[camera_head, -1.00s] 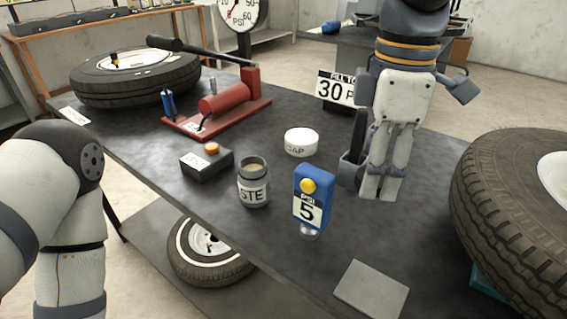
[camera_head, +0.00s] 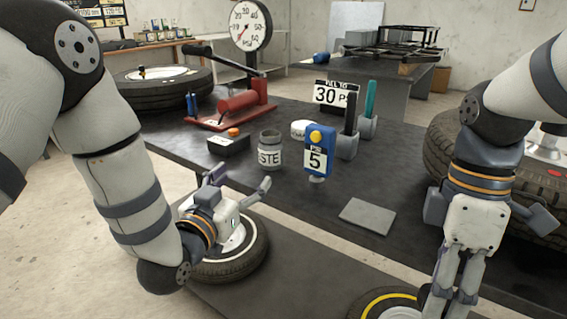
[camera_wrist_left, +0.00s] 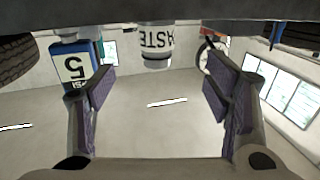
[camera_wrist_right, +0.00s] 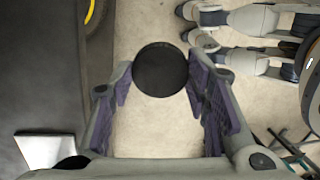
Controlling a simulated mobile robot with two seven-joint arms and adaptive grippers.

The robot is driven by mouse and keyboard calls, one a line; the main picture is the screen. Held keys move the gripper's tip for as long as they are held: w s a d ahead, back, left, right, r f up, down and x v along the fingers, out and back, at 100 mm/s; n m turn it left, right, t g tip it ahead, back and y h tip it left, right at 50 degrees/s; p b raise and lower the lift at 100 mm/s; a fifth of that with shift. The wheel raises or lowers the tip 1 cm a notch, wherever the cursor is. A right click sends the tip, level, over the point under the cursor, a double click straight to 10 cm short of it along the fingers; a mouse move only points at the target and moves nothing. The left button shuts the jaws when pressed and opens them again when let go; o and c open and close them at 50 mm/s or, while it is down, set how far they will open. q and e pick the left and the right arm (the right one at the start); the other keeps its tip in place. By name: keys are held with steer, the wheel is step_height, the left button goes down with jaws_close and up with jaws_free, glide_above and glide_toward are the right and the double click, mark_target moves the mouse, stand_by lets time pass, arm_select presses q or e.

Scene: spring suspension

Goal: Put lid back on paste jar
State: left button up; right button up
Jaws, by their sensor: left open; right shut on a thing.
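The paste jar (camera_head: 271,152) stands upright and uncovered on the dark bench. It shows upside down at the top of the left wrist view (camera_wrist_left: 156,40). My left gripper (camera_head: 240,182) is open and empty, low in front of the bench edge, with its fingers towards the jar but apart from it. My right gripper (camera_head: 452,303) is at the lower right, in front of the bench, pointing down. In the right wrist view a round black disc, seemingly the lid (camera_wrist_right: 160,70), lies between its fingertips, and the gripper is shut on it. The head view hardly shows the disc.
A blue gauge (camera_head: 319,152) stands close right of the jar, with a white tub (camera_head: 300,129) behind. A black box with an orange knob (camera_head: 229,143) is to its left. A grey plate (camera_head: 367,216) lies near the front edge. Wheels lie on the shelf below.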

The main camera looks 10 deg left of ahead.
mark_target(266, 154)
steer(key=shift+s, duration=0.1)
arm_select(q)
steer(key=shift+w+r, duration=0.1)
steer(key=shift+r, duration=0.15)
steer(key=w, duration=0.6)
steer(key=shift+w+d+f+b, duration=0.1)
steer(key=shift+w+d+b, duration=0.05)
steer(key=shift+d+b, duration=0.2)
arm_select(e)
steer(key=shift+f, duration=0.75)
arm_select(q)
steer(key=shift+w, duration=0.25)
steer(key=w, duration=0.2)
steer(key=w+d, duration=0.1)
steer(key=w, duration=0.1)
steer(key=shift+w+f, duration=0.1)
arm_select(e)
steer(key=shift+f, duration=0.6)
arm_select(q)
steer(key=shift+w, duration=0.5)
